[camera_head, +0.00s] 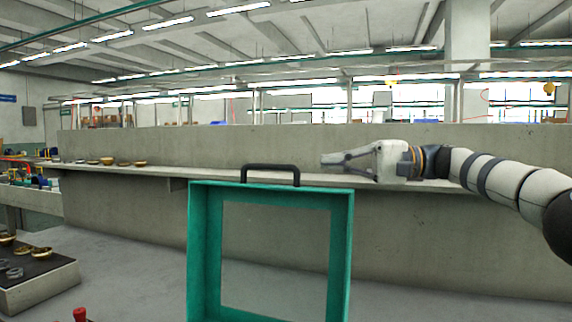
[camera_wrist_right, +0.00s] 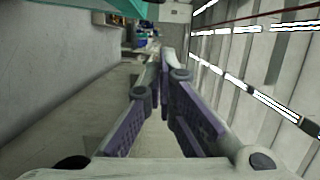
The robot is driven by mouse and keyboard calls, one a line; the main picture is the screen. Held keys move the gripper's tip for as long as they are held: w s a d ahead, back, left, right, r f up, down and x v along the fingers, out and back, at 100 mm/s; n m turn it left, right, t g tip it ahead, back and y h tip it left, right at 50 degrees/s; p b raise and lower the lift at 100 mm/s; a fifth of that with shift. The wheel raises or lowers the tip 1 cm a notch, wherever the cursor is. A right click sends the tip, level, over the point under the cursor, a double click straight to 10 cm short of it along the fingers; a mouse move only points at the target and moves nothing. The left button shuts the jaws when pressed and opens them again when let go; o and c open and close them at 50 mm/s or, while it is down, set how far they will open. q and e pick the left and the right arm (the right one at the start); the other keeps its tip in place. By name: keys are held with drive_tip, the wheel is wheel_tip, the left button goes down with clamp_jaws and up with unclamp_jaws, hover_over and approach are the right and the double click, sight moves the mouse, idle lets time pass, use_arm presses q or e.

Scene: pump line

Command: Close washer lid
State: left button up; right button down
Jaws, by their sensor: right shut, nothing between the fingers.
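The washer lid (camera_head: 199,250) is a green frame with a clear window or opening, standing upright and raised in the middle of the head view. A dark handle (camera_head: 270,168) sits on its top edge. My right gripper (camera_head: 324,160) is to the right of the handle, at about its height in the picture, pointing left and apart from it. Its fingers (camera_wrist_right: 162,62) are shut with nothing between them in the right wrist view. A green edge, seemingly the lid (camera_wrist_right: 115,6), shows at the top of that view. My left gripper is not in view.
A long concrete wall with a ledge (camera_head: 130,172) runs behind the lid, with small brass parts (camera_head: 107,161) on its left end. A dark-topped block (camera_head: 40,275) with metal parts stands at lower left. A red knob (camera_head: 80,314) shows at the bottom edge.

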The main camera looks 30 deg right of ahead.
sight(290, 167)
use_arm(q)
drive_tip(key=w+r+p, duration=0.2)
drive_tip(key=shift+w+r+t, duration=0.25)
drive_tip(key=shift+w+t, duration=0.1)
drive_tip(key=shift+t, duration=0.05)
use_arm(e)
drive_tip(key=a, duration=0.3)
drive_tip(key=w+a, duration=0.1)
drive_tip(key=a, duration=0.4)
drive_tip(key=shift+w+a+f, duration=0.25)
drive_tip(key=shift+w+a, duration=0.1)
